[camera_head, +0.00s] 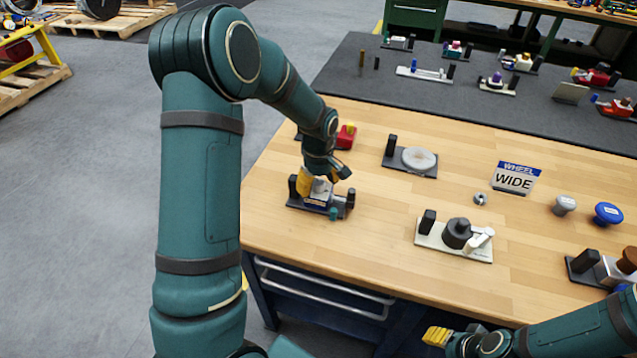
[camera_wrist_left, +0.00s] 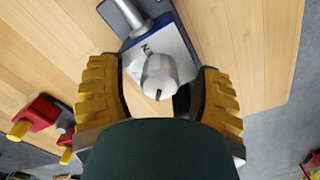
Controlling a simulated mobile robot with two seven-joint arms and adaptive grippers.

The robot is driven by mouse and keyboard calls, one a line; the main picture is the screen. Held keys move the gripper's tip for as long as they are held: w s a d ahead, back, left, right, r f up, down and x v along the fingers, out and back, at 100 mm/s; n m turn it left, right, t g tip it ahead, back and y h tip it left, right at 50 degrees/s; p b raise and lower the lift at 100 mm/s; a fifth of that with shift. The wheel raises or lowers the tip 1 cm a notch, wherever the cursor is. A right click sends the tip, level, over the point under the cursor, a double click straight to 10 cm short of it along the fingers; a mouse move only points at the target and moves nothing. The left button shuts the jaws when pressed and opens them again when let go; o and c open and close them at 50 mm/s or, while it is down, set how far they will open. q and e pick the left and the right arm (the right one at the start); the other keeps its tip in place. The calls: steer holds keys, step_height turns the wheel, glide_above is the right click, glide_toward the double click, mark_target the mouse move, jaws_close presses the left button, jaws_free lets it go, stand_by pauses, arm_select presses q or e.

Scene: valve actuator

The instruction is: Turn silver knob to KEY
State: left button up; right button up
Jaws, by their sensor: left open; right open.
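The silver knob (camera_wrist_left: 159,72) sits on a white and blue block (camera_wrist_left: 135,45) in the left wrist view, with a dark mark on its rounded end. Lettering beside the knob is partly hidden; "EN" can be read. In the head view the block's unit (camera_head: 317,203) stands on the wooden table near its left edge, and the knob is mostly covered by my gripper. My left gripper (camera_head: 322,186) is open over it, one yellow finger on each side of the knob, with visible gaps. My right gripper (camera_head: 437,337) is open and empty at the table's front edge.
A red unit (camera_head: 346,136) and a unit with a pale disc (camera_head: 419,160) stand behind. A white-based unit with a black knob (camera_head: 456,234) stands to the right. A "WHEEL WIDE" sign (camera_head: 514,178) and loose knobs (camera_head: 564,205) lie farther right. The table's front middle is clear.

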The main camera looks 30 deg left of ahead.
arm_select(q)
jaws_close()
steer(key=shift+m, duration=0.4)
steer(key=m, duration=0.3)
steer(key=shift+m, duration=0.4)
steer(key=m, duration=0.4)
steer(key=shift+m, duration=0.7)
jaws_free()
